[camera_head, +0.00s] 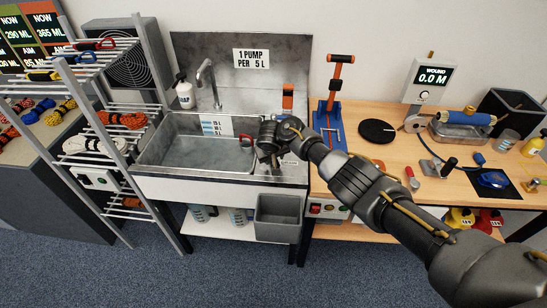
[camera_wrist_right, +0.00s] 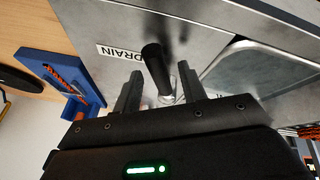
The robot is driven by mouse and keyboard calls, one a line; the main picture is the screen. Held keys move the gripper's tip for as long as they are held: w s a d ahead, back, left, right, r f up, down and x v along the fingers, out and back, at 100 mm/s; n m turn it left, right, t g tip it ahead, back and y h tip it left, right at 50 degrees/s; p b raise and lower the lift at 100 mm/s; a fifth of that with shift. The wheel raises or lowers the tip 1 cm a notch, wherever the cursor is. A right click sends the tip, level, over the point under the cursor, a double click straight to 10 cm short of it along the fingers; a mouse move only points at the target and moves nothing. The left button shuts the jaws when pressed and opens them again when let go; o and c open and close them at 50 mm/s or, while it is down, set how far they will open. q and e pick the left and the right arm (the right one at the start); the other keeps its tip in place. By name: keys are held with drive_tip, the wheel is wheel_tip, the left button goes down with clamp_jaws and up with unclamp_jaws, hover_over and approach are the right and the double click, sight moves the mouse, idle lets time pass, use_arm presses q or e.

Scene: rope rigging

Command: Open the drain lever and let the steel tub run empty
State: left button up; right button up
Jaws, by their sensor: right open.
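The steel tub (camera_head: 183,122) is set in the sink stand at the middle of the head view, with a level scale (camera_head: 213,127) on its back wall. Its corner also shows in the right wrist view (camera_wrist_right: 240,75). The drain lever (camera_wrist_right: 154,62), a black handle on a metal stem, stands beside a DRAIN label (camera_wrist_right: 119,52). My right gripper (camera_head: 273,160) is over the tub's right-hand ledge and hides the lever in the head view. In the wrist view its open fingers (camera_wrist_right: 160,80) stand on either side of the lever. My left gripper is out of view.
A tap (camera_head: 208,78) and soap bottle (camera_head: 184,93) stand behind the tub. A grey bin (camera_head: 278,218) hangs at the stand's front right. A blue tool stand (camera_head: 329,125) is close on the right. A rope rack (camera_head: 110,120) stands to the left.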

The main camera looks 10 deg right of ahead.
drive_tip(key=p+v, duration=0.2)
drive_tip(key=v, duration=0.8)
drive_tip(key=shift+s+r, duration=0.15)
drive_tip(key=shift+r, duration=0.2)
drive_tip(key=shift+a, duration=0.1)
